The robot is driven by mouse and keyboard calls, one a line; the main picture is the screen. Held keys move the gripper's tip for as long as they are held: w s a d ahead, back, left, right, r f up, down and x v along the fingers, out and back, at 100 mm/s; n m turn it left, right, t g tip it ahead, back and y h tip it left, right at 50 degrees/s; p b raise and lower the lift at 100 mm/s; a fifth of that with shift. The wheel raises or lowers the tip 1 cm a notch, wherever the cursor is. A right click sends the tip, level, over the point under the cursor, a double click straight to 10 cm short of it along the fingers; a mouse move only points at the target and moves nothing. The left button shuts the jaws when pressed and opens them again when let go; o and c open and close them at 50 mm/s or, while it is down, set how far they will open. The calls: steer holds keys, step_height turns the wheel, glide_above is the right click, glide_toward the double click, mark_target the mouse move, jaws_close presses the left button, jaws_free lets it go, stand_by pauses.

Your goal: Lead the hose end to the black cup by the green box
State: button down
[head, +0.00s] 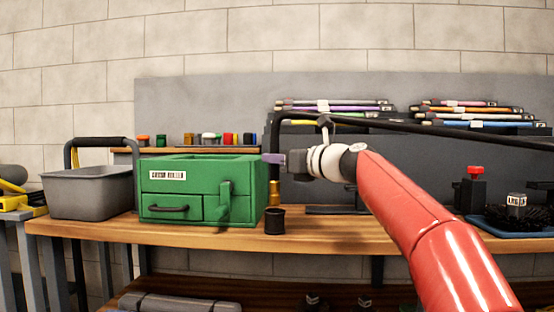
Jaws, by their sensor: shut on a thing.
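The black hose comes in from the right, bends over and hangs down at its left end. Its brass hose end (274,194) points downward. The black cup (275,222) stands upright on the bench, beside the right front corner of the green box (172,197). The hose end is just above the cup in the picture; I cannot tell if it touches or enters it. My gripper (273,158) comes from the right and is shut on the hanging part of the hose, above the brass end. Its fingertips partly cover the hose there.
A grey bin (88,193) stands left on the wooden bench (335,232). Coloured brushes (470,111) lie on racks behind my arm. A red-topped button box (472,190) and a blue tray (512,228) are at the right. Bench in front of the cup is clear.

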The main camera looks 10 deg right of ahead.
mark_target(279, 182)
steer(key=shift+f+b, duration=1.25)
steer(key=shift+f, duration=0.15)
steer(key=shift+f+b, duration=0.5)
steer(key=shift+f, duration=0.85)
steer(key=c, duration=1.2)
jaws_free()
